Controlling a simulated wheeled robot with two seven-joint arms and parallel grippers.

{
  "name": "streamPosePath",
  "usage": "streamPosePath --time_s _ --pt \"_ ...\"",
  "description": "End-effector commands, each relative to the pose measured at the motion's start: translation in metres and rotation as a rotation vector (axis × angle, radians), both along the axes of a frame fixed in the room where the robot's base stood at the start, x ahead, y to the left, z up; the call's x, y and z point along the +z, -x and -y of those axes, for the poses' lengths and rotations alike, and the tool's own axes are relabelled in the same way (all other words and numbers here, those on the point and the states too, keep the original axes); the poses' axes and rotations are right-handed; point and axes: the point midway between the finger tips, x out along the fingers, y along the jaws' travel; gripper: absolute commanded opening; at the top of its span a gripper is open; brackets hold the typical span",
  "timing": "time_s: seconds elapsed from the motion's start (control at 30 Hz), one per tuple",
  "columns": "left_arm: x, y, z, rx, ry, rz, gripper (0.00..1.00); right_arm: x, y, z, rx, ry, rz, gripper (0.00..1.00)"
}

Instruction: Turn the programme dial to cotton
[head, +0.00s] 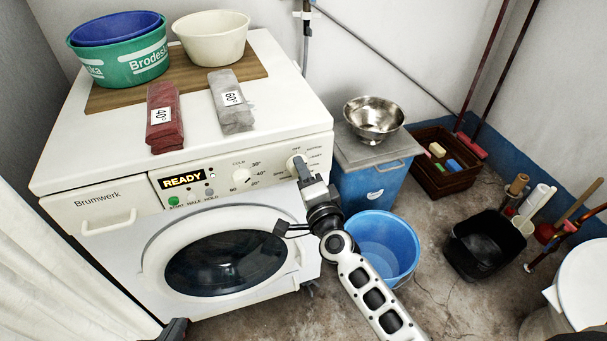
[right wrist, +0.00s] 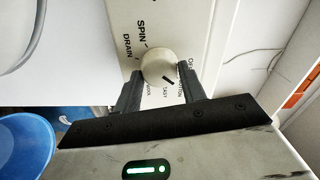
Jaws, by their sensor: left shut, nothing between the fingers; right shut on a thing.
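The programme dial (head: 299,165) is a round off-white knob at the right end of the washing machine's panel. In the right wrist view the dial (right wrist: 157,66) sits between the two fingers of my right gripper (right wrist: 159,88), which is shut on it. Its dark mark points to the lower right there, toward the side with COTTON and EASY; I cannot tell which exactly. SPIN and DRAIN show to its left. In the head view my right gripper (head: 305,177) partly covers the dial. My left gripper (head: 174,329) barely shows at the bottom edge, shut and empty, away from the panel.
A temperature knob (head: 241,173) is left of the dial. Red (head: 164,119) and grey (head: 231,101) bundles, a green basin (head: 121,60) and a cream basin (head: 211,37) stand on top. A blue bucket (head: 401,238) stands below right.

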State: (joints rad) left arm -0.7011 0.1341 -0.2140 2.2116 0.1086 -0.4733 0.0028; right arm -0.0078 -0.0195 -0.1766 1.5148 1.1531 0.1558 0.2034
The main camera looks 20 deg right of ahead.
Motion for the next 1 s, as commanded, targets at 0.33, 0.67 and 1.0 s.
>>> streamPosePath --time_s 0.33,0.67,1.0 --pt "0.000 0.000 0.000 0.000 0.000 -0.001 0.00 -0.001 0.000 0.000 0.001 0.001 -0.001 0.63" --pt "0.002 0.001 0.000 0.000 0.000 -0.002 0.00 -0.001 0.033 0.001 0.000 0.002 -0.003 0.63" --pt "-0.003 0.001 0.000 -0.001 -0.001 -0.007 0.00 -0.003 0.115 0.004 0.001 0.002 -0.005 0.63"
